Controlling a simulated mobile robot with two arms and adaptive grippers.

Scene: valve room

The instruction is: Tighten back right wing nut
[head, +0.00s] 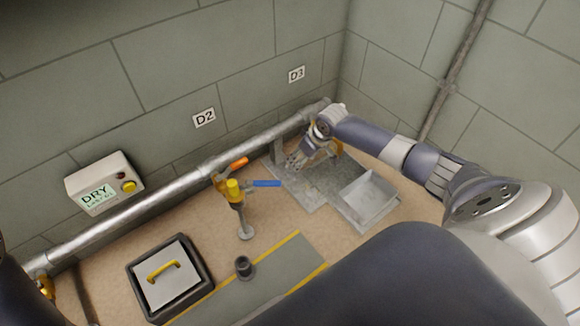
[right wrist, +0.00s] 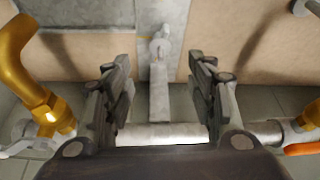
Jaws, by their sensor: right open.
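My right gripper (head: 296,160) is at the far end of the floor area, over the grey plate (head: 307,192) and beside the wall pipe. In the right wrist view my right gripper (right wrist: 160,92) is open, with its two fingers wide apart and nothing held. A small grey fitting with a rounded head (right wrist: 160,47), possibly a wing nut, stands beyond and between the fingers, on a narrow grey bar (right wrist: 158,95). It is apart from both fingers. In the head view the gripper and arm hide this spot, so no wing nut can be told there.
A silver pipe (head: 150,197) runs along the wall. A yellow valve with a blue handle (head: 266,183) and an orange handle (head: 237,164) stands left of the plate. A grey tray (head: 368,200) lies right. A brass elbow (right wrist: 20,65) is left of the fingers.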

